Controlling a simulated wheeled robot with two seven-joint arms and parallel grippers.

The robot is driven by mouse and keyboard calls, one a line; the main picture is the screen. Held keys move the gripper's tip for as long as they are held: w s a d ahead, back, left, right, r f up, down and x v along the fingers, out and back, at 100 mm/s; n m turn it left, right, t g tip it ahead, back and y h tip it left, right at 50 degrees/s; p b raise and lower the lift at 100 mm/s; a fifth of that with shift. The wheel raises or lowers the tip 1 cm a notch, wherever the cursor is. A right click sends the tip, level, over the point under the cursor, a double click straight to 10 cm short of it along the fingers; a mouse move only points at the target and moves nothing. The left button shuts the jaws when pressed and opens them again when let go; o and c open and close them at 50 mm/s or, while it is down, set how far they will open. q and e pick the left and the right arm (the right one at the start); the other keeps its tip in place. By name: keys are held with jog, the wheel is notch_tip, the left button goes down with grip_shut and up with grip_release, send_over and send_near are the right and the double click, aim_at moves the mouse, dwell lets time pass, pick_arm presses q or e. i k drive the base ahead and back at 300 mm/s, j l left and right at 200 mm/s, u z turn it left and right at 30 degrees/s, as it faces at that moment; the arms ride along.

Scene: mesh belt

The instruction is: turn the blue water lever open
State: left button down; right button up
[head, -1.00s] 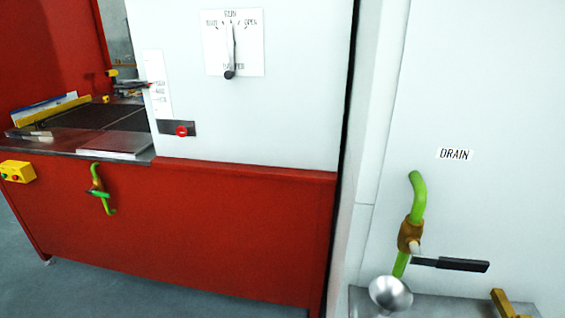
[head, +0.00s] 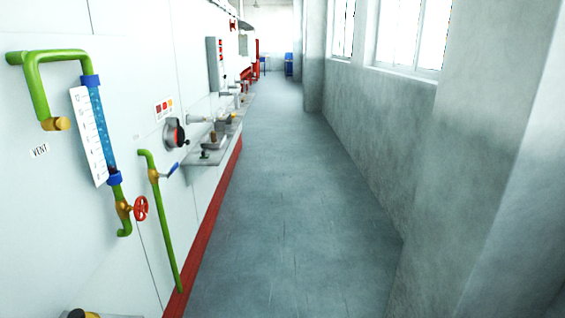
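A blue lever (head: 172,169) shows in the head view, left of centre. It sits on a brass valve (head: 154,174) on a thin green pipe (head: 164,225) that runs down the white panel wall. The lever slants up and to the right from the valve, across the pipe rather than along it. It is small in view, so its exact angle is hard to tell. Neither of my grippers is in view.
Left of the lever are a red handwheel (head: 141,208), a blue sight glass with a scale (head: 88,135) and a green vent pipe (head: 38,90). A round black-and-red switch (head: 176,134) and a shelf (head: 205,157) lie beyond. The corridor floor (head: 290,200) is clear.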

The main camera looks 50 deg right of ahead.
aim_at(174, 168)
jog(key=z, duration=0.95)
